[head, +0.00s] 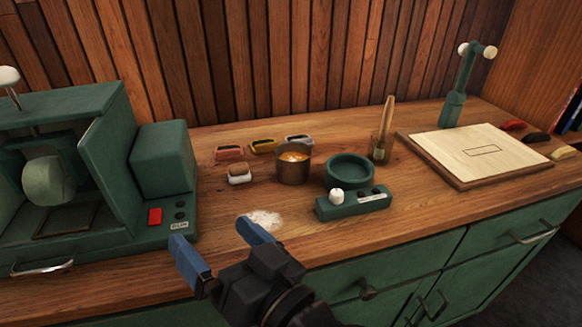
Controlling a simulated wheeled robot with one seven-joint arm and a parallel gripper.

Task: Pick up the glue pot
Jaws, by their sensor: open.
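The glue pot (293,170) appears to be the small brown metal pot with amber contents, upright on the wooden counter near the middle of the head view. A green device (352,203) with a round, raised well, a white knob and a label stands just to its right. My gripper (221,247) is open and empty, its two blue fingers spread apart. In the picture it is below and left of the pot, over the counter's front part, clear of the pot.
A large green machine (160,158) with a red button fills the left. Several small colored blocks (229,153) lie behind and left of the pot. A brush in a holder (381,148) stands right, beside a pale board (480,150). White powder (264,218) lies near my gripper.

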